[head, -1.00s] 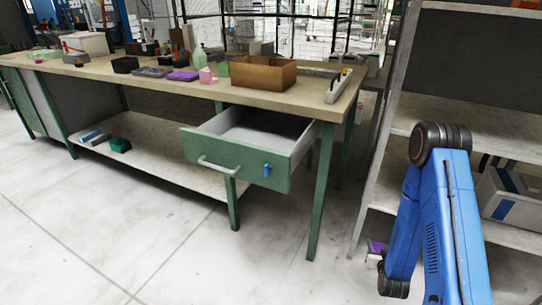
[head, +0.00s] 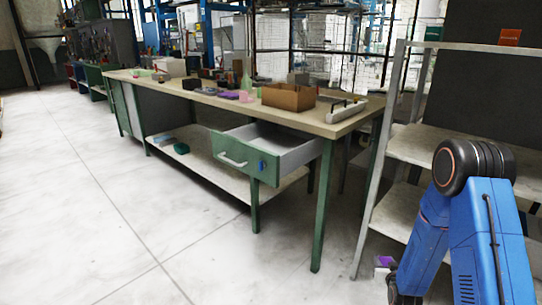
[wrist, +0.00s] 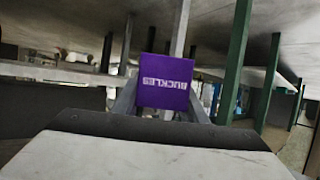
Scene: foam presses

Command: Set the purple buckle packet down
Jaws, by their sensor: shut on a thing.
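The purple buckle packet (wrist: 165,84) fills the middle of the wrist view, with its white "BUCKLES" lettering upside down. In the head view the packet (head: 384,261) shows as a small purple patch beside my blue arm, low at the right. My gripper (head: 381,272) is shut on the packet and holds it in the air, clear of the bench. My arm hides much of the gripper in the head view.
A long workbench (head: 350,122) stands ahead with its green drawer (head: 233,161) pulled open. Shelving (head: 408,145) stands at the right. The floor (head: 90,215) at the left is clear.

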